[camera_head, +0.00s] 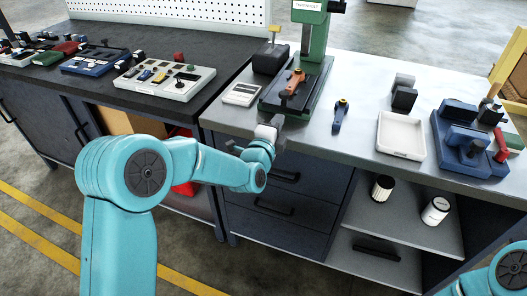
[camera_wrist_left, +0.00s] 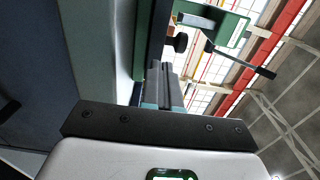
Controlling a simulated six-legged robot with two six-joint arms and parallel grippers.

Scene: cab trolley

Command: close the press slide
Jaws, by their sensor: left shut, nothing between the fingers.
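The green press (camera_head: 314,45) stands on the grey bench, with a dark base plate and an orange-handled part (camera_head: 293,82) on it. I cannot tell which part is the slide or how far out it sits. My left gripper (camera_head: 276,122) is at the bench's front edge, just in front of the press base. In the left wrist view its fingers (camera_wrist_left: 165,88) are together with nothing between them. The press (camera_wrist_left: 200,18) shows beyond them, with a black lever (camera_wrist_left: 243,60). Contact with the press is not clear. My right gripper is out of view.
A white tray (camera_head: 401,134), a blue-handled tool (camera_head: 340,114) and a blue vise-like fixture (camera_head: 462,140) are right of the press. A small white box (camera_head: 241,94) is left of it. A dark bench with several trays is further left.

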